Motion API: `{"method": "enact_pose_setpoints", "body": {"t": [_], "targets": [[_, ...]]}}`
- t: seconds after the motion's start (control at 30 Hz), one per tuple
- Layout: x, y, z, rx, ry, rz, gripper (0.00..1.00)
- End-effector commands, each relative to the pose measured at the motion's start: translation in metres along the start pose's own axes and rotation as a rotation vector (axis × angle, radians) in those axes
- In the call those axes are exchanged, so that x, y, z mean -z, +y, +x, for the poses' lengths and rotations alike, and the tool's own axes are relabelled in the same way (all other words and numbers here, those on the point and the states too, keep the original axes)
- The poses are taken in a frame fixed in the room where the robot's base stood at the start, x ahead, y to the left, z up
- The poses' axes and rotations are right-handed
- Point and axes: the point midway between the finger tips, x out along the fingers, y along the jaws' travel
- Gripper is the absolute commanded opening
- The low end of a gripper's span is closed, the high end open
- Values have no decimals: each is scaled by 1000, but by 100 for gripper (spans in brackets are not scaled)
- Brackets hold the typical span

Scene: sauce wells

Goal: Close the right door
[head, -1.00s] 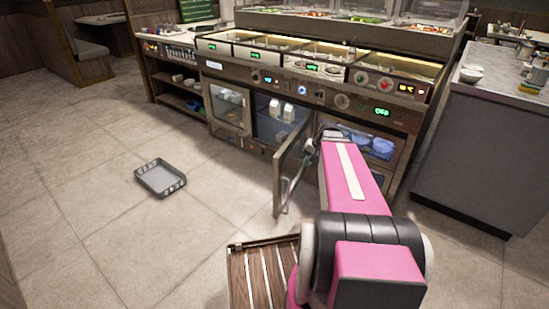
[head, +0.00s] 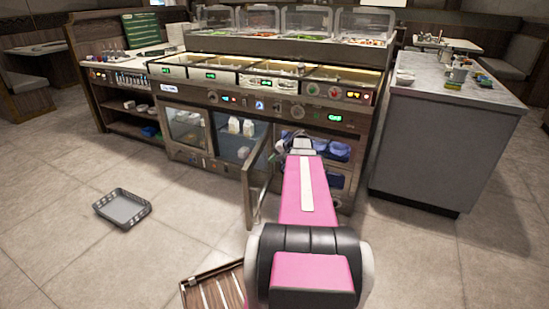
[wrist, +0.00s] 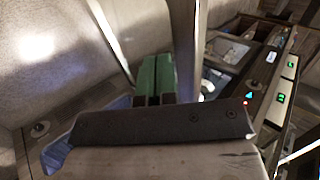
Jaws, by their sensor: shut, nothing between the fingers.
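The right door (head: 255,190) of the low cabinet stands open, swung out towards me from the right side of the middle compartment (head: 238,138). It is a metal-framed panel seen nearly edge-on. My gripper (head: 280,146) is at the door's upper right, near its hinge side; the arm partly hides this spot, and I cannot tell whether they touch. In the wrist view my gripper's green fingers (wrist: 155,78) are together and empty, beside a pale upright bar that looks like part of the door frame. The left door (head: 188,128) is shut.
White bottles (head: 240,126) stand inside the open compartment. Blue bowls (head: 332,150) sit in the bay to the right. A grey tray (head: 122,208) and a slatted wooden piece (head: 212,290) lie on the floor. A grey counter (head: 440,140) stands at right. Floor at left is mostly clear.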

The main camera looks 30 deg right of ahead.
Motion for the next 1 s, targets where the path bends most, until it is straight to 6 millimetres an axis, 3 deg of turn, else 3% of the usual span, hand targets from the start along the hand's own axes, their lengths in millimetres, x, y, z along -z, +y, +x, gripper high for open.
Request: {"method": "enact_pose_setpoints", "body": {"t": [0.3,0.4,0.63,1.0], "targets": [[0,-1,60,0,-3,-1,0],[0,-13,70,0,-1,-2,0],[0,-26,83,-1,0,-1,0],[0,-27,85,-1,0,0,0]]}}
